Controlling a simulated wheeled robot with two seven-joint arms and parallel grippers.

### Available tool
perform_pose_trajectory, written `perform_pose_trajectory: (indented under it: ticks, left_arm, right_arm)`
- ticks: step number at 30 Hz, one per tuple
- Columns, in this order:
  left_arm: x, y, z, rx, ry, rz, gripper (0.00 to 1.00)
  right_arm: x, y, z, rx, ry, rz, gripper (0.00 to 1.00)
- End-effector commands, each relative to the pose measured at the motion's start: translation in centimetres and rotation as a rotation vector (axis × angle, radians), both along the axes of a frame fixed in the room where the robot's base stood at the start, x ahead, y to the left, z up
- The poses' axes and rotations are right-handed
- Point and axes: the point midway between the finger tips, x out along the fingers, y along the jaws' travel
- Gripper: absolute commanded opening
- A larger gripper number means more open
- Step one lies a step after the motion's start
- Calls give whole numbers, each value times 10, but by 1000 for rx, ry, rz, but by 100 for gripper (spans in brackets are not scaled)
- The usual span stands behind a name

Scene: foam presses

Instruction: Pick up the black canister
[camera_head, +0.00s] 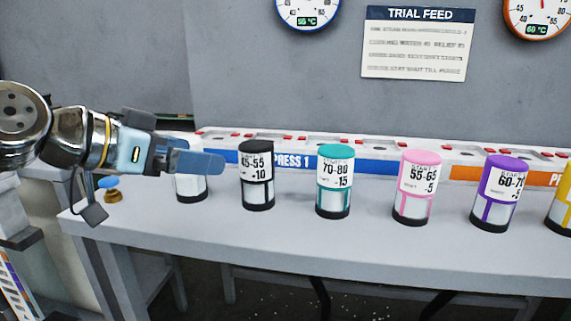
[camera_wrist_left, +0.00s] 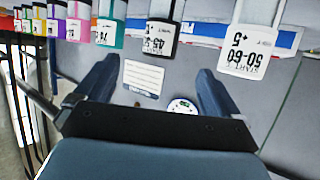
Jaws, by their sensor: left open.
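The black canister (camera_head: 257,174) stands upright on the grey table, labelled 45-55 and -10, between a white canister and a teal one. It also shows in the left wrist view (camera_wrist_left: 160,38), upside down, beyond the gap between my fingers. My left gripper (camera_head: 222,163) comes in from the left, in front of the white canister (camera_head: 191,184) and just left of the black one. In the left wrist view my left gripper (camera_wrist_left: 158,80) has its two fingers wide apart with nothing between them. My right gripper is not in view.
Teal (camera_head: 335,181), pink (camera_head: 417,188), purple (camera_head: 500,193) and yellow (camera_head: 562,208) canisters stand in a row to the right. Behind them runs a low panel with a blue PRESS 1 strip (camera_head: 375,167). The table's front strip (camera_head: 300,250) is clear. A small blue-topped object (camera_head: 109,183) sits at the left.

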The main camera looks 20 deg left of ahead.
Motion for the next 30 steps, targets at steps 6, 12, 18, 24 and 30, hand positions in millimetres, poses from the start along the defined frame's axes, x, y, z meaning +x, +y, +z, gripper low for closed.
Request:
perform_pose_trajectory:
  ticks: [6, 12, 18, 24, 30]
  left_arm:
    - [26, -10, -12, 0, 4, -1, 97]
    - [61, -22, -26, 0, 3, -2, 97]
    - [77, -28, -32, -1, 1, 0, 97]
    - [106, -35, -39, -1, 4, 0, 97]
    - [122, -41, -48, 0, 0, 0, 97]
  right_arm:
    - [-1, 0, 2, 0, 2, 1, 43]
    - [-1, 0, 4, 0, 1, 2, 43]
    - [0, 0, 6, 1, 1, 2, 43]
    - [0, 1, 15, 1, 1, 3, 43]
    - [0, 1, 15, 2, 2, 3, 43]
